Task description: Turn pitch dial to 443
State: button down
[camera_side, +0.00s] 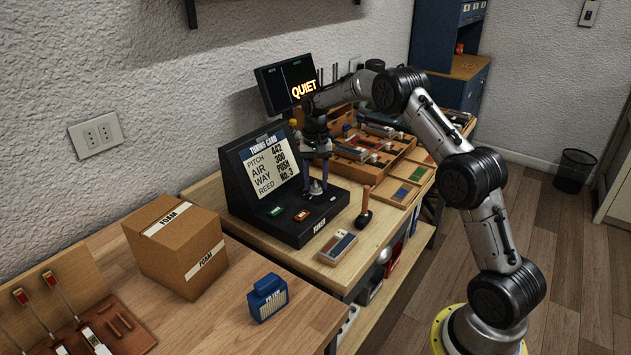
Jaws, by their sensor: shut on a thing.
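The black tuner (290,226) stands on the wooden bench, with a red and a green button on its sloped front. Its raised tuning card (272,174) reads PITCH 442, AIR 300, WAY PUSH, REED No. 3. My gripper (316,185) points straight down over the right part of the tuner. Its purple fingers are shut on the pitch dial (317,190), which is small and partly hidden between the fingertips. I cannot read any dial marking.
A dark monitor (287,83) showing QUIET stands behind. A foam box (176,246) and a blue filter (267,298) are at front left. Wooden trays (372,150) fill the bench behind.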

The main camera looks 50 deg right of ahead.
aim_at(315, 182)
jog(key=shift+m, duration=0.8)
jog(key=shift+r, duration=0.1)
jog(key=shift+c, duration=2)
grip_release()
notch_tip(315, 182, up, 14)
